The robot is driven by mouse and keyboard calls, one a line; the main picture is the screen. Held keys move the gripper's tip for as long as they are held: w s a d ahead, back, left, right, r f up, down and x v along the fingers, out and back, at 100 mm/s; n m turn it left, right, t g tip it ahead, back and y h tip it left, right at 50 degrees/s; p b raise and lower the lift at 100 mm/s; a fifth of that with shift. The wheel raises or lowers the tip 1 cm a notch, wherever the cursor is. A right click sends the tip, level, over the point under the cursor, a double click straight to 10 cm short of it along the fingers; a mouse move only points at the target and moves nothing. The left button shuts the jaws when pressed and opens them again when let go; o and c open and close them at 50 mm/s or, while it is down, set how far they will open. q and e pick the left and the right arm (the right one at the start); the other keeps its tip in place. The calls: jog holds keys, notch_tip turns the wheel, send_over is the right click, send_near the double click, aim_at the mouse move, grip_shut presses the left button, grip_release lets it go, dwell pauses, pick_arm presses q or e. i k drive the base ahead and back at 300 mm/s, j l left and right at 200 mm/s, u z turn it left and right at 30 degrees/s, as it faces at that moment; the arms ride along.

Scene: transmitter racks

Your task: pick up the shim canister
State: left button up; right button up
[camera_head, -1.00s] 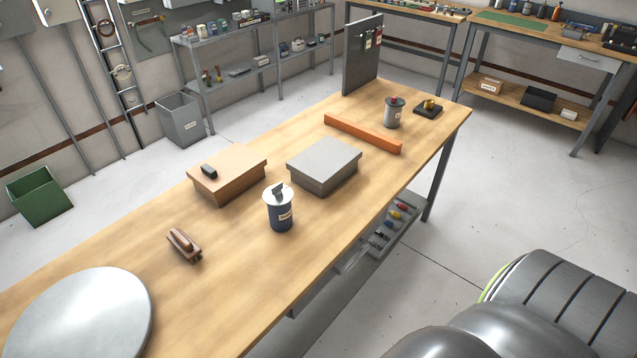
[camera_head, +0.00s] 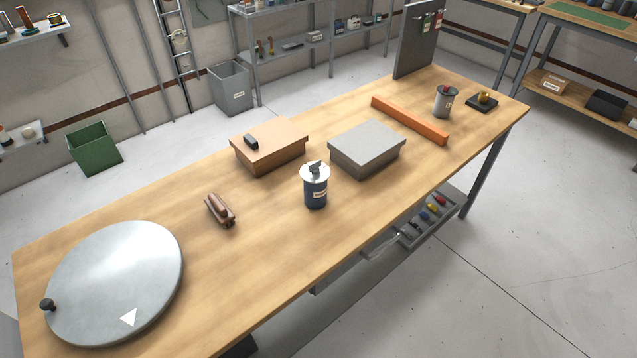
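A dark blue canister (camera_head: 316,194) with a white lid stands upright near the middle of the wooden workbench. A small grey piece (camera_head: 315,168) sits on its lid, and it has a white label on its front. A grey canister (camera_head: 442,104) with something red at its top stands near the bench's far right end. The labels are too small to read, so I cannot tell which is the shim canister. Neither of my grippers is in view.
On the workbench (camera_head: 265,255) are a round metal disc (camera_head: 112,270), a brown tool (camera_head: 219,209), a tan box (camera_head: 270,154), a grey box (camera_head: 366,149), an orange bar (camera_head: 408,119) and an upright panel (camera_head: 413,45). The bench's front middle is clear.

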aim_at(316, 186)
jog(key=i+l+u, duration=0.1)
jog(key=u, duration=0.5)
jog(key=i+l+u, duration=0.2)
jog(key=l+u, duration=0.2)
jog(key=l, duration=0.65)
jog(key=l+u, duration=0.4)
jog(key=l, duration=0.6)
